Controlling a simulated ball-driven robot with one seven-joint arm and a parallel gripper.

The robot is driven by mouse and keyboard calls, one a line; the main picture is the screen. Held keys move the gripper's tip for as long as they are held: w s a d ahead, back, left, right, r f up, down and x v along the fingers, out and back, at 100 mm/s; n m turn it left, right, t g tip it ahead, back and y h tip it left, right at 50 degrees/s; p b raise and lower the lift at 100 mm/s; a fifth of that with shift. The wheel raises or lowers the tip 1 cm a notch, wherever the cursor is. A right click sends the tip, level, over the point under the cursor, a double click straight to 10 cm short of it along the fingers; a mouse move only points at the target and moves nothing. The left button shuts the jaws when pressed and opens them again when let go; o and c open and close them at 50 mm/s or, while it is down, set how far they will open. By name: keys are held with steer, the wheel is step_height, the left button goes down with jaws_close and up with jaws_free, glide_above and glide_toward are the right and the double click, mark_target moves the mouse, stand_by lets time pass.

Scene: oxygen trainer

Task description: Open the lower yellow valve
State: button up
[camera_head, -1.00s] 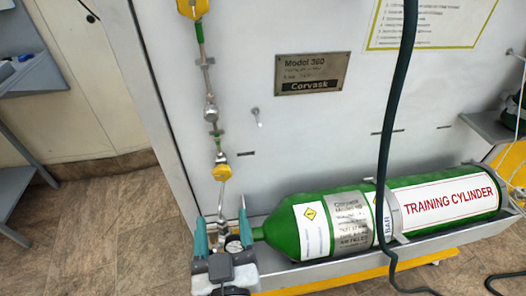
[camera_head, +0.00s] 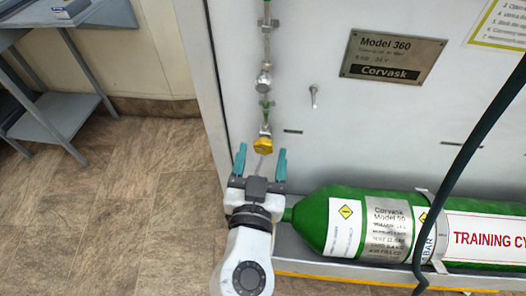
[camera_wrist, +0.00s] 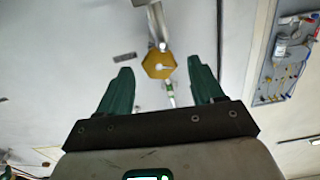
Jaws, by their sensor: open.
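The lower yellow valve (camera_head: 262,146) is a small yellow knob on the thin vertical pipe on the grey panel. My gripper (camera_head: 260,158) is just below it in the head view, with its two teal fingers apart and pointing up toward it. In the wrist view the yellow valve (camera_wrist: 159,65) lies ahead, between and beyond the open fingertips of my gripper (camera_wrist: 158,75). The fingers appear apart from the valve, and nothing is held between them.
A green training cylinder (camera_head: 330,222) lies in a tray to the right of my gripper. A dark hose (camera_head: 478,135) hangs in front of the panel. A metal nameplate (camera_head: 393,58) is on the panel. A grey shelf table (camera_head: 62,120) stands at left, with open floor before it.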

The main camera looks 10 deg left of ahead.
steer(key=shift+w, duration=0.7)
steer(key=shift+c, duration=0.4)
steer(key=c, duration=1)
steer(key=shift+n+p, duration=0.35)
steer(key=shift+n, duration=2.65)
steer(key=shift+a, duration=0.1)
steer(key=o, duration=1.1)
